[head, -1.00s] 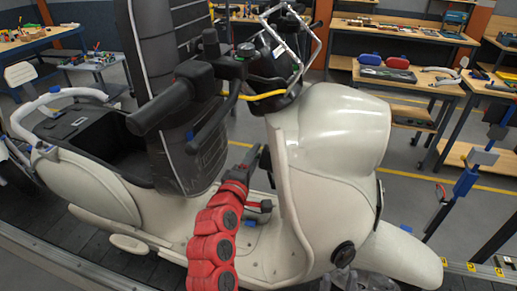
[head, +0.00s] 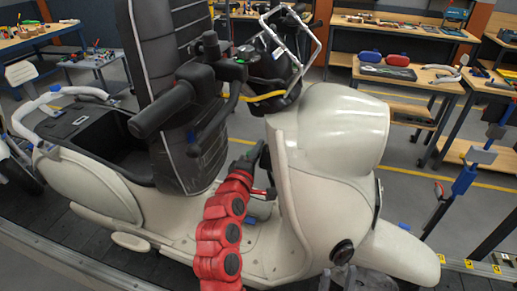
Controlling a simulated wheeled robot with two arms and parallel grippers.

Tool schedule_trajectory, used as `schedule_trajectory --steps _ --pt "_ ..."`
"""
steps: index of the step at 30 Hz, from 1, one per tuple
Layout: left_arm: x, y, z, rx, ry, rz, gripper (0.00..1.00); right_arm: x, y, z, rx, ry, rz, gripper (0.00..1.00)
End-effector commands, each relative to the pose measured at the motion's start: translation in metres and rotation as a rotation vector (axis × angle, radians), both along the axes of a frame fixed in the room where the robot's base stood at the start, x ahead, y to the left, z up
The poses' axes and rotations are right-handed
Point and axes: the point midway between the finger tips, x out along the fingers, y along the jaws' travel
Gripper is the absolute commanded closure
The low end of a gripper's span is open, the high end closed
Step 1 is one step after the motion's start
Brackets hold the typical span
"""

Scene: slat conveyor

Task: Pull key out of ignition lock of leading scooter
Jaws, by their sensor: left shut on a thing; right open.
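The cream scooter (head: 340,130) stands on the conveyor, facing right, and fills the middle of the head view. The inner side of its leg shield (head: 284,190) faces left. My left gripper (head: 256,155), dark, at the end of a red arm, is at this inner side, below the handlebar. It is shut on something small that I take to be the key. The key and the ignition lock are too hidden and small to make out, so I cannot tell whether the key is in the lock.
The black handlebar grip (head: 160,108) and raised black seat (head: 160,40) stand close above my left arm. The yellow cable (head: 262,97) runs by the leg shield's top. Part of another scooter (head: 5,155) shows at the left edge. Workbenches (head: 410,80) stand behind.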

Motion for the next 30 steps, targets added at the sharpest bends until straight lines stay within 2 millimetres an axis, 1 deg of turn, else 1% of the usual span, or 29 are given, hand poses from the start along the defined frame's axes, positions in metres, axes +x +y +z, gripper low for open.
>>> schedule_trajectory --steps 5,6,7,19,30 --pt "0.0000 -0.0001 -0.0002 0.000 0.000 0.000 1.00 0.0000 0.0000 0.0000 0.000 0.000 0.000 0.54" --pt "0.0000 -0.0001 -0.0002 0.000 0.000 0.000 0.96 0.0000 0.0000 -0.0001 0.000 0.000 0.000 0.54" --pt "0.0000 -0.0001 -0.0003 0.000 0.001 0.000 1.00 0.0000 0.0000 0.0000 0.000 0.000 0.000 0.54" --pt "0.0001 0.0004 -0.0007 0.000 0.001 0.000 1.00 0.0000 0.0000 -0.0006 0.000 0.000 0.000 0.54" --pt "0.0019 0.0054 0.0003 0.000 0.000 0.003 1.00 0.0000 0.0000 -0.0037 0.000 0.000 0.000 0.54"
